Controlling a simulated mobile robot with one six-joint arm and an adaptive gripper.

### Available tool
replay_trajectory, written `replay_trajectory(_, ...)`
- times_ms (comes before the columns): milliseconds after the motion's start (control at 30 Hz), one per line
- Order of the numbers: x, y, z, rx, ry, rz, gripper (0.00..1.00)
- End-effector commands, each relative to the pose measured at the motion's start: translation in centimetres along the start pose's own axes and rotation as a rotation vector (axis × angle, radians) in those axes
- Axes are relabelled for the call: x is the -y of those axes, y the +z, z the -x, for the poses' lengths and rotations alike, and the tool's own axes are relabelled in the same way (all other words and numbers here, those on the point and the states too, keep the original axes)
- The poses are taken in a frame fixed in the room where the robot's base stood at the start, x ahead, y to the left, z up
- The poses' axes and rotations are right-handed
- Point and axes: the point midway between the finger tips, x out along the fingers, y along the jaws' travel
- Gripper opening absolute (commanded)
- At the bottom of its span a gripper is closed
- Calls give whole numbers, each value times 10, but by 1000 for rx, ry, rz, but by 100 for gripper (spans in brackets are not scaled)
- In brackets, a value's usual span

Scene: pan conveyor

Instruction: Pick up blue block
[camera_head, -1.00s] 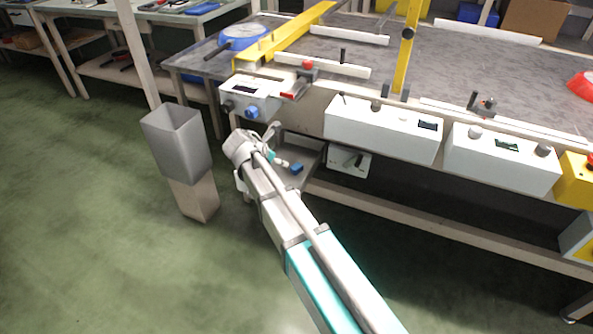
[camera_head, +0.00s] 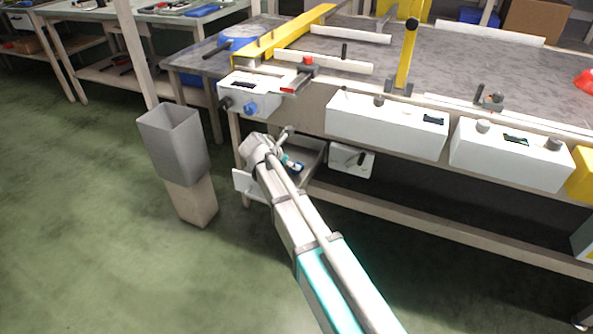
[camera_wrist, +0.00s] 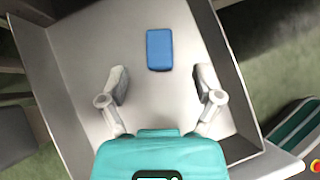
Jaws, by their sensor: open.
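A small blue block (camera_wrist: 159,50) lies flat on the floor of a grey open tray (camera_wrist: 82,50), seen in the wrist view. In the head view, part of the block (camera_head: 297,168) shows in the tray (camera_head: 313,158) beneath the bench's left end. My gripper (camera_wrist: 162,73) is open and empty over the tray. In the wrist view, its fingertips lie a little below the block in the picture, to either side of its line. The gap between them is wider than the block. In the head view, my wrist partly hides the tray.
A grey bin (camera_head: 172,148) stands left of my arm. The grey-topped workbench (camera_head: 480,65) lies above and behind the tray, with a white control box (camera_head: 247,97) at its near left corner. The tray walls rise around the block.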

Motion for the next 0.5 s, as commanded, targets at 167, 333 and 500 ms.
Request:
replay_trajectory(167,0,0,0,0,0,0,83)
replay_trajectory(333,0,0,-5,0,-1,-1,83)
replay_trajectory(500,-1,-2,-18,0,-2,-1,83)
